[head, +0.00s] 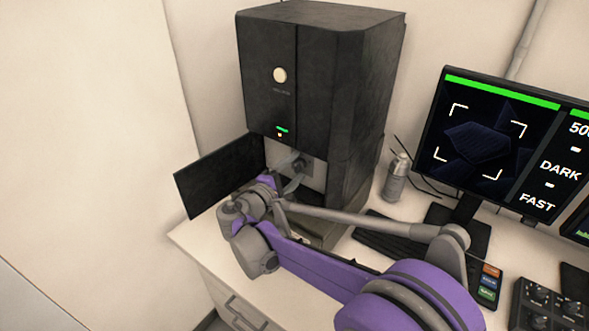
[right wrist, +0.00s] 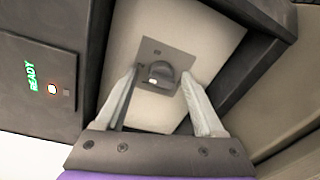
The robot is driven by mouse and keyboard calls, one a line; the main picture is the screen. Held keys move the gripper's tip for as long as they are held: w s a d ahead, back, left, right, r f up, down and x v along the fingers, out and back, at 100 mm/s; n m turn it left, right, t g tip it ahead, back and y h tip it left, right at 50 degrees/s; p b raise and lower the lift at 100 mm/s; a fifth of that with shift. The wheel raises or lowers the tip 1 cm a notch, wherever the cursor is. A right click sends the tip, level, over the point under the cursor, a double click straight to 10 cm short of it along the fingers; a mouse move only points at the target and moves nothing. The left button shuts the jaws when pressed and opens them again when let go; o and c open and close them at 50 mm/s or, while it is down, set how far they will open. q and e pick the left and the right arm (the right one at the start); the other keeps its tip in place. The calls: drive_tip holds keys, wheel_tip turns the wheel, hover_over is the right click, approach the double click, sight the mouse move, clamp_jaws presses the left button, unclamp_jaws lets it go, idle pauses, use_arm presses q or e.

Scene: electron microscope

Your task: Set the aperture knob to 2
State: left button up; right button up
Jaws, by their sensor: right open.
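The black electron microscope (head: 345,70) stands on the white bench with its lower door (head: 220,175) swung open to the left. A dark knob on a grey plate sits inside the opening; the knob shows in the right wrist view (right wrist: 160,73). Its markings are too small to read. My right gripper (head: 293,180) reaches into the opening. In the right wrist view its two pale fingers (right wrist: 159,80) stand open, one on each side of the knob, with gaps visible. Whether the fingertips reach the knob's depth I cannot tell. My left gripper is out of view.
A green READY sign (right wrist: 30,78) glows on the microscope's front. A grey bottle (head: 397,178) stands right of the microscope. A keyboard (head: 385,234), a monitor (head: 490,145) reading DARK and FAST, and a knob box (head: 548,303) occupy the right side.

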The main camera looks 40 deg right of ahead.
drive_tip(key=v, duration=1)
drive_tip(key=shift+a, duration=0.45)
drive_tip(key=shift+s, duration=0.1)
drive_tip(key=s+f+m+g+y+p, duration=0.2)
drive_tip(key=s+f+m+y+p, duration=0.1)
drive_tip(key=s+f+y, duration=0.65)
drive_tip(key=s+a+f+m+t+y+p, duration=0.1)
drive_tip(key=s+a+m+y+p, duration=0.2)
drive_tip(key=s+a+y, duration=0.3)
drive_tip(key=s+a+m, duration=0.1)
drive_tip(key=s+a, duration=0.2)
drive_tip(key=a, duration=0.2)
drive_tip(key=shift+f+t+y, duration=0.3)
drive_tip(key=shift+t+y, duration=0.05)
drive_tip(key=shift+t, duration=0.05)
